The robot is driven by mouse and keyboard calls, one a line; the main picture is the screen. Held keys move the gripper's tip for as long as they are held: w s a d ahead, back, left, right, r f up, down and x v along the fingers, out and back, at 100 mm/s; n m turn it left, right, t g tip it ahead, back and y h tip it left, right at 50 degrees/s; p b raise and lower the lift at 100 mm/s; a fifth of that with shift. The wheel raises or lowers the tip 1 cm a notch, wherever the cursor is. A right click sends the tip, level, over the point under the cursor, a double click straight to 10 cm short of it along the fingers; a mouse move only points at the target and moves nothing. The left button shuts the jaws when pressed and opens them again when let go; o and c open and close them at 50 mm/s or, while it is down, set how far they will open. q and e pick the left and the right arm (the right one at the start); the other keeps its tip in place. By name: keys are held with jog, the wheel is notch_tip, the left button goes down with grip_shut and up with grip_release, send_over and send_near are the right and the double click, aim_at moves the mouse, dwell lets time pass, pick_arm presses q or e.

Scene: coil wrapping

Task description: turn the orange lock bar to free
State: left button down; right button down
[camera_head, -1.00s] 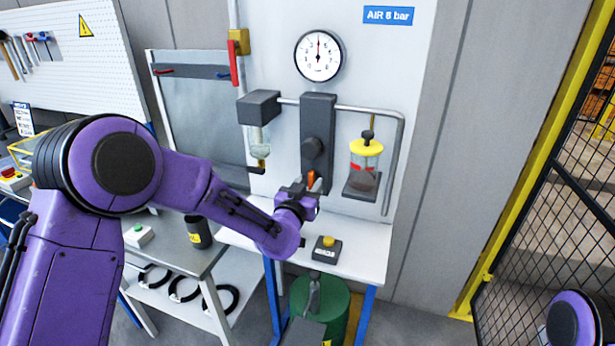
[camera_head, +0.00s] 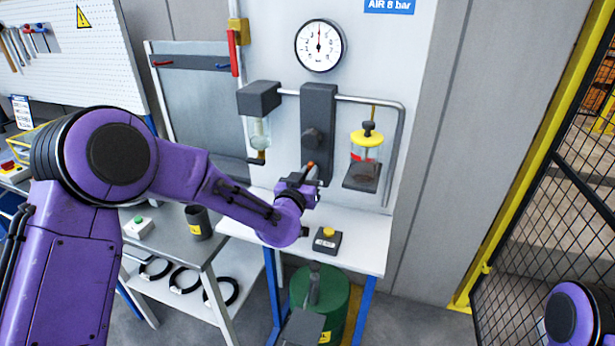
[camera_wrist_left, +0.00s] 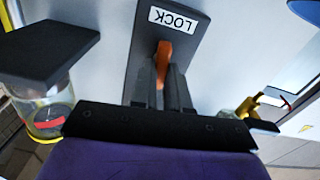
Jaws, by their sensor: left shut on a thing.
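The orange lock bar (camera_head: 310,165) shows as a small orange tip at the lower end of the dark grey block (camera_head: 318,105) on the white panel. My left gripper (camera_head: 305,182) is at the bar, and its fingers are shut on it. In the left wrist view the orange bar (camera_wrist_left: 164,60) stands up between the two dark fingers (camera_wrist_left: 165,80), below the LOCK label (camera_wrist_left: 173,19). The rest of the bar is hidden by the fingers. My right arm (camera_head: 578,318) shows only in part at the lower right; its gripper is out of view.
A jar with a yellow lid (camera_head: 366,138) sits on a bracket right of the block. A glass bowl unit (camera_head: 260,130) hangs left of it. A green drum (camera_head: 335,300) is under the shelf.

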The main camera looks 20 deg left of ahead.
pick_arm(q)
jog(key=shift+a+f+n+b, duration=0.1)
jog(key=shift+n+b, duration=1.6)
jog(key=shift+n, duration=1.05)
jog(key=shift+a+f+n+b, duration=0.15)
jog(key=shift+n+b, duration=1.55)
jog(key=shift+n, duration=1.1)
jog(key=shift+f+n+b, duration=0.1)
jog(key=shift+n+b, duration=1.6)
jog(key=shift+n, duration=1.05)
jog(key=c, duration=1.1)
grip_release()
